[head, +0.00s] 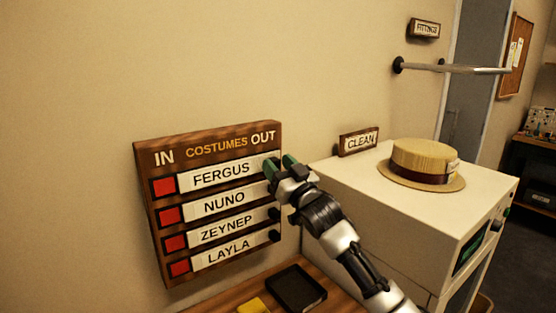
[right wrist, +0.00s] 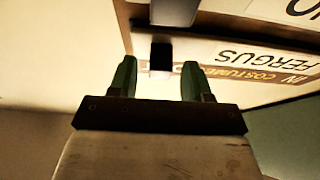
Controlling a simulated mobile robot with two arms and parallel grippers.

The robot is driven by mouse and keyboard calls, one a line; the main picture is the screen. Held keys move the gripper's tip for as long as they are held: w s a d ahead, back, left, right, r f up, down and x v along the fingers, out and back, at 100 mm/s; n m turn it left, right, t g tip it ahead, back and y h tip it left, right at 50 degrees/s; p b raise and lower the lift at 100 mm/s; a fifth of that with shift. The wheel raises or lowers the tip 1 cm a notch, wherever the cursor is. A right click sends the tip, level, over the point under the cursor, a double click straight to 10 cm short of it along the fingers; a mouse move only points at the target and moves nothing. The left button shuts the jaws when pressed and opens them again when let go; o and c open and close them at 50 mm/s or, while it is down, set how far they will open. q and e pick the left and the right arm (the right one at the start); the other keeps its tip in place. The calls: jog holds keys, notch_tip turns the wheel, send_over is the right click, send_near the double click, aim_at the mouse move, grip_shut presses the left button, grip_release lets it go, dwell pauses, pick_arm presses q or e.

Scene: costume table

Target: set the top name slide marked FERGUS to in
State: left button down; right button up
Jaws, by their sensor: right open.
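The wooden costumes board (head: 208,130) hangs on the wall, IN at its left and OUT at its right. The FERGUS slide (head: 222,174) is the top row and sits toward OUT, with a red square (head: 164,186) showing at its IN end. My right gripper (head: 281,163) is at its right end, open. In the right wrist view the board is upside down, with FERGUS (right wrist: 250,57) to the right. A dark knob (right wrist: 160,57) shows in the gap between the open green fingertips (right wrist: 158,75); I cannot tell if they touch it. My left gripper is not in view.
The NUNO slide (head: 223,203), ZEYNEP slide (head: 226,229) and LAYLA slide (head: 228,252) sit below, also toward OUT. A white cabinet (head: 345,185) with a straw hat (head: 425,160) stands to the right. A black tray (head: 297,288) lies below on the table.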

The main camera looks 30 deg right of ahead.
aim_at(251, 161)
jog(key=shift+w+r, duration=0.1)
jog(key=shift+r, duration=0.05)
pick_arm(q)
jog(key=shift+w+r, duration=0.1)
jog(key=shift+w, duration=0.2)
pick_arm(e)
jog(key=shift+w, duration=0.1)
grip_shut()
jog(key=a, duration=0.5)
jog(key=shift+s+a, duration=0.4)
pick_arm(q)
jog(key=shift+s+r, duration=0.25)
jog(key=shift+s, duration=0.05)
pick_arm(e)
jog(key=shift+d, duration=0.1)
